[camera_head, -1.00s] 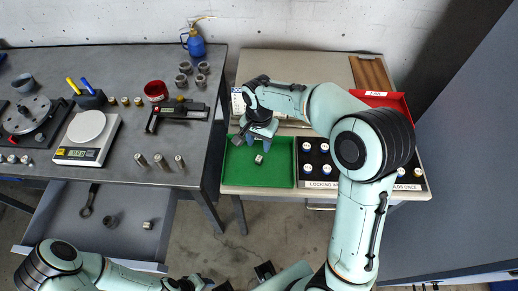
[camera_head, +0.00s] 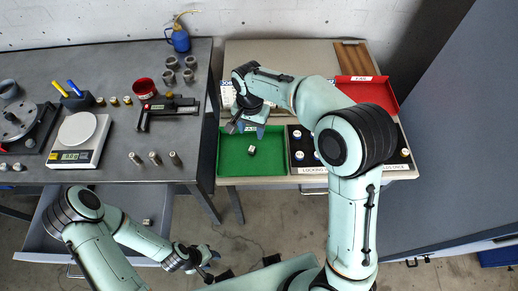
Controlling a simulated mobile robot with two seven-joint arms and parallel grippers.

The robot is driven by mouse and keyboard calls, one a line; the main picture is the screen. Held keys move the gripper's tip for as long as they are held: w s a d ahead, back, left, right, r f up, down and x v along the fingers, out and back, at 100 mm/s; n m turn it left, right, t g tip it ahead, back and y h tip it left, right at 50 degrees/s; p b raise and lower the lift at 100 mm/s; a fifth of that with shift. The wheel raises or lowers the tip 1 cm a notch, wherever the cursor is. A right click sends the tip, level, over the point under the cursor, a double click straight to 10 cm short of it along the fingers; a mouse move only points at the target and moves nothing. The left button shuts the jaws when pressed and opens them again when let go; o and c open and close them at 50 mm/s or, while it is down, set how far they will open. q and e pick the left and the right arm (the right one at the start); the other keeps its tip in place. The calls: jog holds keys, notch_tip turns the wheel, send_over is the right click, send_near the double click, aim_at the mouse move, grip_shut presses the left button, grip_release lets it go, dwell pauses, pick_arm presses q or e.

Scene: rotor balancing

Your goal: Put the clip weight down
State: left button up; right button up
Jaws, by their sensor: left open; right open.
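A small metal clip weight (camera_head: 251,150) lies on the floor of the green tray (camera_head: 228,168), near its middle. My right gripper (camera_head: 247,130) is open and empty above the back part of the tray, behind the weight and apart from it. My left gripper (camera_head: 213,267) is open and empty, low in front of the grey bench, away from the tray.
A black tray (camera_head: 293,165) with white-topped pieces stands right of the green tray. A red bin (camera_head: 375,90) is behind it. The grey bench (camera_head: 120,185) holds a scale (camera_head: 80,140), a caliper (camera_head: 167,108) and several metal cylinders. My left arm covers part of an open drawer (camera_head: 45,240).

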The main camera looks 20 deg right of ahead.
aim_at(251, 150)
jog(key=f, duration=1.1)
jog(key=shift+a+f, duration=0.2)
jog(key=shift+f, duration=0.2)
grip_shut()
